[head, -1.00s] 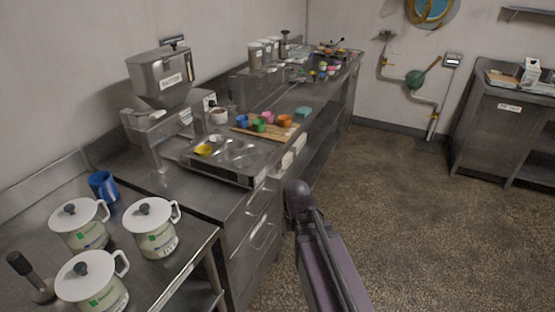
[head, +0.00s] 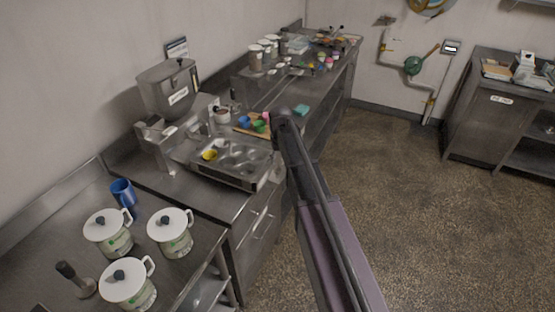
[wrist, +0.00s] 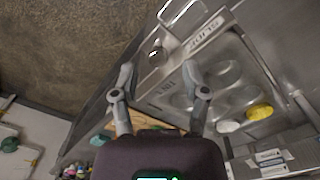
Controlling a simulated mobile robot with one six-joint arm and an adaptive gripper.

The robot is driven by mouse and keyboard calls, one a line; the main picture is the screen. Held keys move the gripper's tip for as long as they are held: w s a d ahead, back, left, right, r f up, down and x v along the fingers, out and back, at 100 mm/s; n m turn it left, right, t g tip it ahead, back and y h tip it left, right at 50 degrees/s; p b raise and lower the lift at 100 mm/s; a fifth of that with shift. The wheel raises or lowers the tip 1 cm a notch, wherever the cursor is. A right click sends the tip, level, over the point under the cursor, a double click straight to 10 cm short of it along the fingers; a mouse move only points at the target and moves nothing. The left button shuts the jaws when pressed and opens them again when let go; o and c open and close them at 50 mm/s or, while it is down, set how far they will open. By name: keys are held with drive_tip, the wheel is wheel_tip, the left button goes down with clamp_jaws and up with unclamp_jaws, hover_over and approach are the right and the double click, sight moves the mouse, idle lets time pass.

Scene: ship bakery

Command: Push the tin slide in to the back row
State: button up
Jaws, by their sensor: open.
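The metal tin slide (head: 229,179) sits on the steel counter at the left, below the hopper machine. It has round wells, with a yellow cup (head: 210,155) and a white cup in the wells at its left side. The tin slide also shows at the right of the wrist view (wrist: 240,75), with the yellow cup (wrist: 260,112) and the white cup (wrist: 228,126) in it. My gripper (wrist: 159,82) is open and empty, above the counter's front edge beside the tin's end. In the head view my arm hides the gripper.
A wooden board (head: 243,130) with coloured cups lies just behind the tin. A hopper machine (head: 168,92) stands at the left. White lidded pots (head: 172,233) and a blue mug (head: 122,192) stand nearer. The floor (head: 420,220) to the right is clear.

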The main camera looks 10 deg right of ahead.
wheel_tip(320, 180, up, 4)
drive_tip(key=p, duration=0.3)
hover_over(277, 169)
drive_tip(key=shift+d+r, duration=0.1)
wheel_tip(277, 169, down, 14)
drive_tip(key=b, duration=1.4)
drive_tip(key=shift+r, duration=0.1)
idle(0.4)
clamp_jaws()
drive_tip(key=shift+w, duration=0.1)
